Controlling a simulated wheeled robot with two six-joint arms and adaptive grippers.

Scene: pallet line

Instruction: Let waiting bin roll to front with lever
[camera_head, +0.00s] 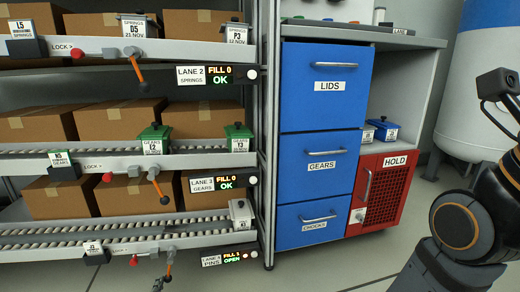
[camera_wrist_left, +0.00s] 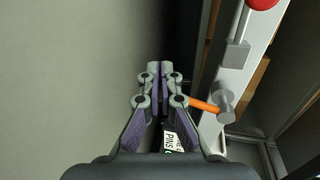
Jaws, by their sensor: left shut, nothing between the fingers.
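The pins lane is the lowest roller lane (camera_head: 130,240), labelled LANE 4 PINS, and its display (camera_head: 238,256) reads FILL 1 and OPEN. A grey bin (camera_head: 240,215) with a white card stands at its right end. An orange lever (camera_head: 170,263) hangs from the lane's front rail; an orange lever also shows in the left wrist view (camera_wrist_left: 203,105).
Lanes 2 and 3 above have their own orange levers (camera_head: 137,70), cartons and bins, including a green gears bin (camera_head: 155,140). A blue drawer cabinet (camera_head: 320,100) and red HOLD locker (camera_head: 380,190) stand to the right. My right arm shows at the right edge.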

